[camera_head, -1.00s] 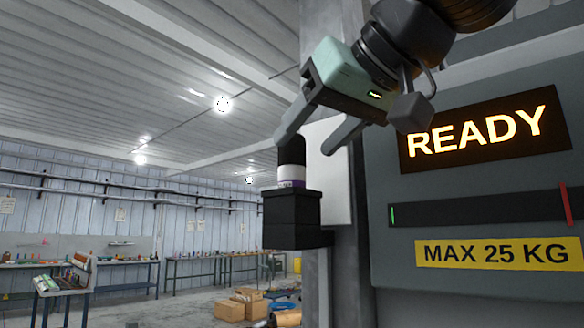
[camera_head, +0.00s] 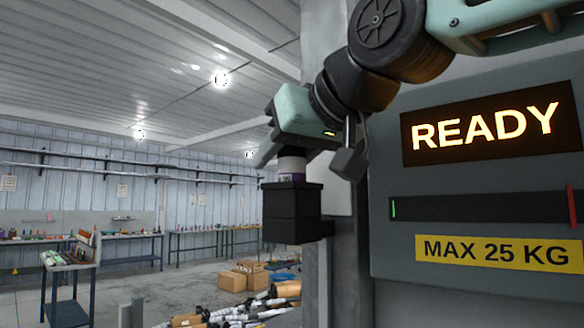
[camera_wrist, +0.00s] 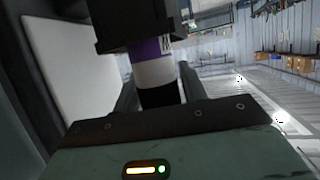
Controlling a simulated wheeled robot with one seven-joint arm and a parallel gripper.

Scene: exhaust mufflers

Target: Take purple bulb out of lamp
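The lamp is a black square holder (camera_head: 292,212) on a wall bracket. The purple bulb (camera_head: 291,166) stands upright in it, with a white labelled band showing above the holder. In the wrist view the bulb (camera_wrist: 152,66) shows a purple band against the holder (camera_wrist: 117,30), then a white band and a black end. My gripper (camera_head: 289,158) points down over the bulb. Its fingers stand on both sides of the bulb, as the wrist view (camera_wrist: 158,76) shows. The gripper looks open; whether the fingers touch the bulb is unclear.
A grey panel with a READY display (camera_head: 487,124) and a yellow MAX 25 KG sign (camera_head: 498,252) stands close on the right. Cardboard boxes (camera_head: 243,277) and a pile of pipes (camera_head: 240,312) lie on the floor. Workbenches (camera_head: 130,240) line the far wall.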

